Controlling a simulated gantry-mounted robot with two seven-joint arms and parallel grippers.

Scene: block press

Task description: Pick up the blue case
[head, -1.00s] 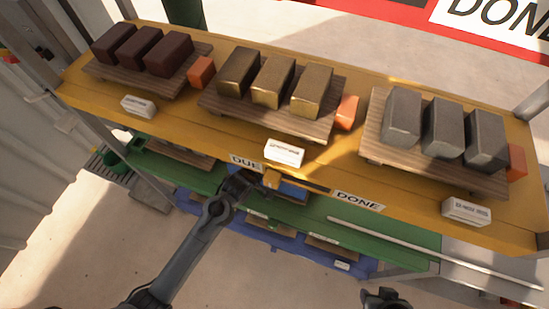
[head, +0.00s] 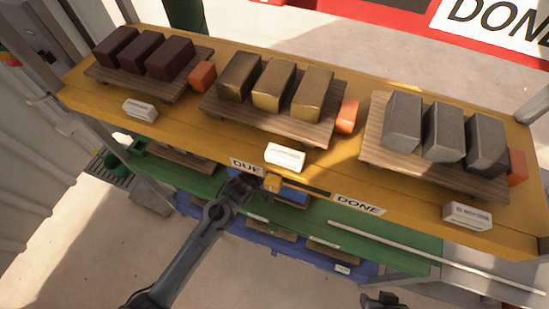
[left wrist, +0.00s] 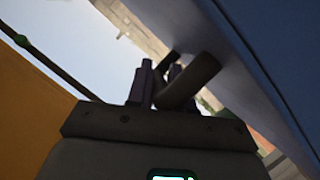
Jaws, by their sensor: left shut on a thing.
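The blue case (head: 294,196) shows in the head view as a small blue patch below the front edge of the yellow shelf. Most of it is hidden by the shelf and my arm. In the left wrist view a large flat blue side of it (left wrist: 270,60) fills the upper right. My left gripper (head: 252,186) is just left of the blue patch. In the left wrist view its fingers (left wrist: 158,85) are shut on a dark curved handle (left wrist: 192,80) beside the blue side. My right gripper (head: 384,300) is at the bottom edge, cut off, its jaws unclear.
The yellow shelf (head: 215,137) overhangs the left gripper and carries boards with brown, gold and grey blocks. A green shelf (head: 390,250) lies below.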

